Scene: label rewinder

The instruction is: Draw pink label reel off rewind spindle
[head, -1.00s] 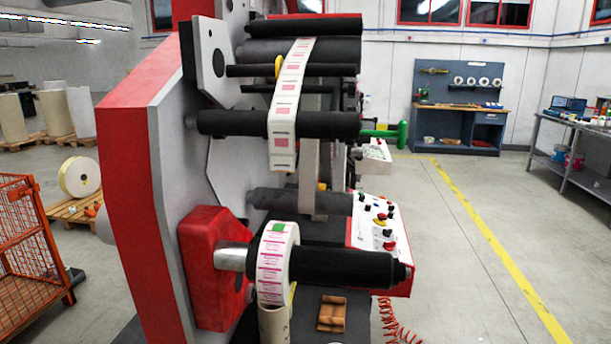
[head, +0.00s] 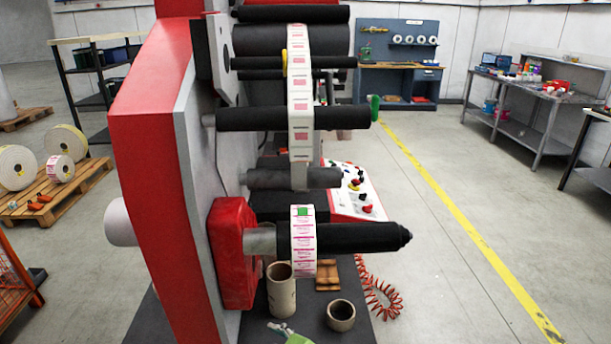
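The pink label reel (head: 303,244) is white with pink print and a green patch at its top. It sits around the dark rewind spindle (head: 360,237), near the spindle's grey inner end (head: 261,240) by the red housing (head: 234,254). The black length of the spindle to the right of the reel is bare and ends in a pointed tip. Neither of my grippers shows in the head view.
Cardboard cores (head: 281,291) and (head: 341,315) stand below the spindle, beside a wooden block (head: 327,275). A red coiled hose (head: 379,290) hangs to their right. A control panel (head: 352,192) is behind. The floor (head: 450,270) on the right is clear.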

